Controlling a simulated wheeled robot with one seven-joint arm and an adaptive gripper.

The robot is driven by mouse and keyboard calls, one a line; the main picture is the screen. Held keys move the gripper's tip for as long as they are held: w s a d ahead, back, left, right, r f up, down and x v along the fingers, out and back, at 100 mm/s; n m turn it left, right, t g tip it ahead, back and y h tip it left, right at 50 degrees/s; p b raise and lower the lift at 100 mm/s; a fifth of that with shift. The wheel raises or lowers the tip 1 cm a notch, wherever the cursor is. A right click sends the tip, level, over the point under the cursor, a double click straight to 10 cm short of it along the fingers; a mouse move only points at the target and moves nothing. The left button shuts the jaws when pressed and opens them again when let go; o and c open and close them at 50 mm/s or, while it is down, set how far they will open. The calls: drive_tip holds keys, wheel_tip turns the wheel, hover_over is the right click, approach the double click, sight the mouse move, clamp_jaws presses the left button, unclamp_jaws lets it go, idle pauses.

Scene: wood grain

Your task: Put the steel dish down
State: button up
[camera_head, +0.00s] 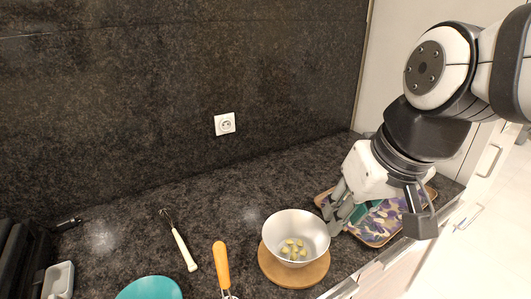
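The steel dish (311,231) is a silvery round bowl with several small yellow-green pieces (293,250) inside. It is upright over a round wooden board (291,278); I cannot tell whether its base touches the board. My gripper (331,217) comes from the right with its fingertips at the dish's right rim and looks shut on it. The exact grip is small and partly hidden.
A patterned tray (378,228) lies right of the dish, partly behind my gripper. An orange-handled tool (221,264), a white-handled tool (184,248) and a teal dish (150,289) lie to the left. The dark counter behind the dish is clear.

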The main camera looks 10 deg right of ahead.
drive_tip(key=shift+s+a+r+t+h, duration=0.1)
drive_tip(key=shift+s+r+t+h, duration=0.15)
drive_tip(key=shift+s, duration=0.55)
drive_tip(key=shift+s+a+r+t+h, duration=0.15)
drive_tip(key=shift+s+r+t, duration=0.2)
drive_tip(key=shift+s, duration=0.4)
